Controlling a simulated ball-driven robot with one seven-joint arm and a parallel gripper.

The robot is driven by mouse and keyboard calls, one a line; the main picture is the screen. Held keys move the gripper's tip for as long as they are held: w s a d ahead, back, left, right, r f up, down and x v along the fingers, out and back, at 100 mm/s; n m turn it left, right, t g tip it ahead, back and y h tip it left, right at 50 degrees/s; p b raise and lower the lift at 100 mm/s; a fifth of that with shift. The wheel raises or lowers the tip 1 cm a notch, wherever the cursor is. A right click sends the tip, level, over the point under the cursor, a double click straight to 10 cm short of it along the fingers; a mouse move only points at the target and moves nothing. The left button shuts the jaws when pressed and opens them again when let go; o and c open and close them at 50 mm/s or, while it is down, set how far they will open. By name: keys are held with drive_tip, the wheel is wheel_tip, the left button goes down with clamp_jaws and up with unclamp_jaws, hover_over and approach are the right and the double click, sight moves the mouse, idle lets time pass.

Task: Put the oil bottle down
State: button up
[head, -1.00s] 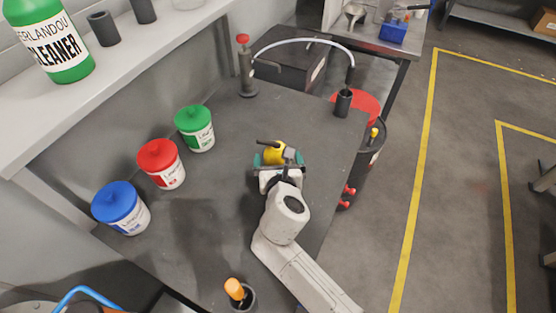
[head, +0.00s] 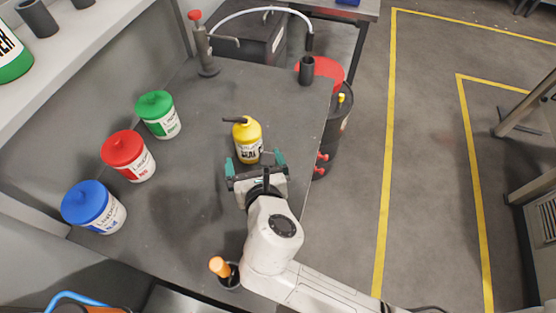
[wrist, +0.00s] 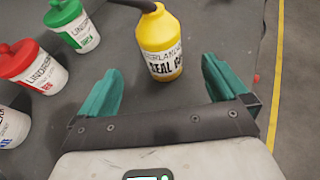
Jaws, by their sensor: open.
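The oil bottle (head: 247,141) is yellow with a dark spout and a white label. It stands upright on the grey table (head: 205,200). It also shows in the wrist view (wrist: 158,45), ahead of the jaws. My gripper (head: 255,161) is open, its two green fingers spread wide on the near side of the bottle. In the wrist view my gripper (wrist: 163,85) has nothing between its fingers, and the bottle stands apart from them.
Blue (head: 93,207), red (head: 128,156) and green (head: 158,115) lidded tubs stand along the table's left. A hand pump (head: 204,50) and a black cup (head: 306,70) stand at the back. An orange-handled tool (head: 219,267) sits in a holder near the front edge. The table between tubs and bottle is clear.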

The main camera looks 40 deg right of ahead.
drive_tip(key=s+d+f+m+g, duration=0.1)
drive_tip(key=d+m, duration=0.1)
drive_tip(key=s+d+f+m+g, duration=0.1)
drive_tip(key=m, duration=0.1)
drive_tip(key=s+d+f+m+g, duration=0.1)
drive_tip(key=d+m, duration=0.1)
drive_tip(key=m, duration=0.1)
drive_tip(key=shift+s+d+f, duration=0.25)
drive_tip(key=shift+d+f, duration=0.1)
drive_tip(key=s+d+f+m+g+y, duration=0.2)
drive_tip(key=s+f+m+g, duration=0.2)
drive_tip(key=s+m, duration=0.5)
drive_tip(key=s+d+f+m+g+y, duration=0.2)
drive_tip(key=s+m, duration=0.8)
drive_tip(key=m, duration=0.6)
wheel_tip(320, 180, down, 3)
drive_tip(key=shift+r+g+y, duration=0.1)
drive_tip(key=shift+g+y, duration=0.6)
drive_tip(key=shift+g, duration=0.5)
